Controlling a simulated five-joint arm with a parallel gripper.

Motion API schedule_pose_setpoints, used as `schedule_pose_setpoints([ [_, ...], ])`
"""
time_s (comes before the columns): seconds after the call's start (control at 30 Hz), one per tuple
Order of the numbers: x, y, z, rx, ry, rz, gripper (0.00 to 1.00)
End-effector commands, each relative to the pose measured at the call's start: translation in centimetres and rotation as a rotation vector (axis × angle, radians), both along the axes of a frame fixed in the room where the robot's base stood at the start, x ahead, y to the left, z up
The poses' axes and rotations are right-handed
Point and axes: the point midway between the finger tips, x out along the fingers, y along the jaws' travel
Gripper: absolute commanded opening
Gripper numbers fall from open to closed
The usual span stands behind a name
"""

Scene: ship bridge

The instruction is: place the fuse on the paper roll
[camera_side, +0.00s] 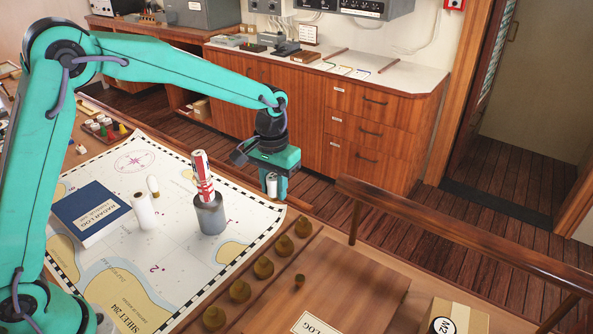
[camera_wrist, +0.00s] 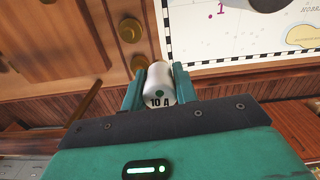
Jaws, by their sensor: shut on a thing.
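My gripper (camera_side: 272,194) is shut on a white fuse (camera_wrist: 161,80) marked "10 A", which sits between the two teal fingers in the wrist view. In the side view the fuse (camera_side: 271,183) hangs past the chart's right edge. A white upright roll (camera_side: 144,212), which looks like the paper roll, stands on the chart to the left, well apart from my gripper. The roll is out of sight in the wrist view.
A grey pot (camera_side: 211,215) with a rolled flag (camera_side: 202,175) stands between the roll and my gripper. A small pale cylinder (camera_side: 153,185) and a blue logbook (camera_side: 90,214) are near the roll. Several brass knobs (camera_side: 264,267) line the console, beside a wooden rail (camera_side: 450,228).

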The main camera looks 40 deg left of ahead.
Motion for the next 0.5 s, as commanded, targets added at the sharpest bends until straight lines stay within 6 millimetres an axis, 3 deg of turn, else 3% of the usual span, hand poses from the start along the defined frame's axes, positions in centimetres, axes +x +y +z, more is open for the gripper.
schedule_pose_setpoints([
  [0.23, 0.1, 0.0, 1.7, -0.001, -0.004, 0.000, 0.06],
  [0.5, 0.1, 0.0, 7.5, -0.002, -0.005, 0.000, 0.06],
])
